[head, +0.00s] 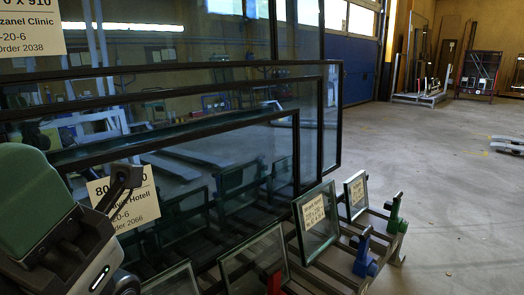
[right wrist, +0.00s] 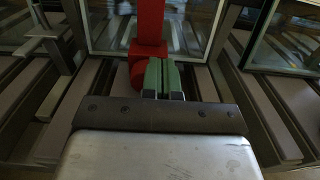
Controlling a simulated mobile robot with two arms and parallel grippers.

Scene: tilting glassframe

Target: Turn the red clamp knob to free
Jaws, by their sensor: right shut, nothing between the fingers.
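The red clamp (right wrist: 151,22) stands upright at the top middle of the right wrist view, in front of a small glass pane (right wrist: 185,28). Its round red knob (right wrist: 137,68) is low on its left side. My right gripper (right wrist: 163,64) is shut and empty, its green fingertips just right of the knob; I cannot tell if they touch. In the head view only a bit of the red clamp (head: 274,283) shows at the bottom edge. My left arm is at the lower left there; a dark part of its gripper (head: 122,182) shows, its jaw state unclear.
A blue clamp (head: 364,256) and a green clamp (head: 395,213) stand further along the rack (head: 335,268). Small glass panes (head: 316,220) lean beside them. Large dark-framed panes (head: 215,160) stand behind, with paper labels. The concrete floor (head: 440,170) at right is mostly clear.

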